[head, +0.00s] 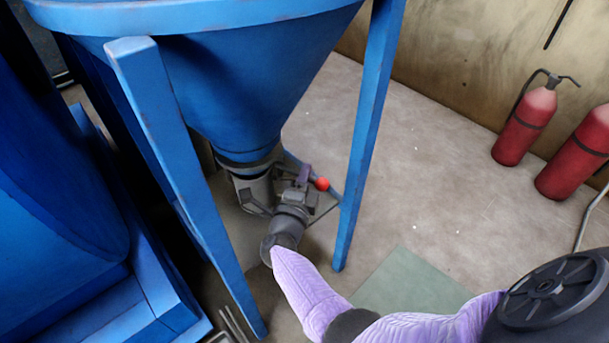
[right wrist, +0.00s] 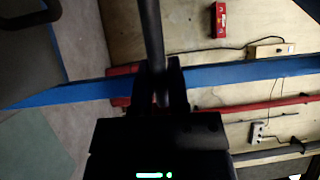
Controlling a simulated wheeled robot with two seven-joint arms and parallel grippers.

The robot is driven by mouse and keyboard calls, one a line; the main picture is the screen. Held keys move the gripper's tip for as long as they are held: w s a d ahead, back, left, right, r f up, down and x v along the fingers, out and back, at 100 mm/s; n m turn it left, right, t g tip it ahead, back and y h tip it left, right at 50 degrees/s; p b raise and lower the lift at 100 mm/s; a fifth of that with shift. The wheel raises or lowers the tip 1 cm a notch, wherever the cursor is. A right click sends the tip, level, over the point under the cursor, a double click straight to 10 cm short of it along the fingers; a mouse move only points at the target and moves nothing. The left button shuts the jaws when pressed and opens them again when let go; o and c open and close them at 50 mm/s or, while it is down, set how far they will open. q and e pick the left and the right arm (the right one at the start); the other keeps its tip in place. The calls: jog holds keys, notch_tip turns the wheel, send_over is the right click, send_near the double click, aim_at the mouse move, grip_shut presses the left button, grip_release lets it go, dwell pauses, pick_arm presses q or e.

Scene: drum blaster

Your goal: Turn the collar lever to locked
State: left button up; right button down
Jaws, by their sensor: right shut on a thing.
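My right gripper (head: 303,187) is below the blue hopper (head: 235,80), next to the grey outlet pipe (head: 254,188) at the hopper's bottom. In the right wrist view the gripper's dark fingers (right wrist: 158,88) are shut around a dark round rod (right wrist: 151,35), which looks like the collar lever. A red ball knob (head: 322,184) shows just right of the gripper in the head view. The gripper hides part of the lever and collar, so the lever's exact angle cannot be told. My left gripper is not in view.
Blue hopper legs stand close on both sides of my gripper, the right leg (head: 363,150) and the left leg (head: 185,170). A large blue machine (head: 50,200) fills the left. Red fire extinguishers (head: 524,125) stand by the back wall. The floor (head: 430,165) between is clear.

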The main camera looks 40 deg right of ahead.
jog(key=shift+s+a+f+g, duration=0.1)
jog(key=shift+s+a+g, duration=0.05)
jog(key=shift+a+g, duration=0.25)
jog(key=shift+m, duration=0.3)
jog(key=c, duration=0.6)
grip_release()
jog(key=shift+h, duration=0.3)
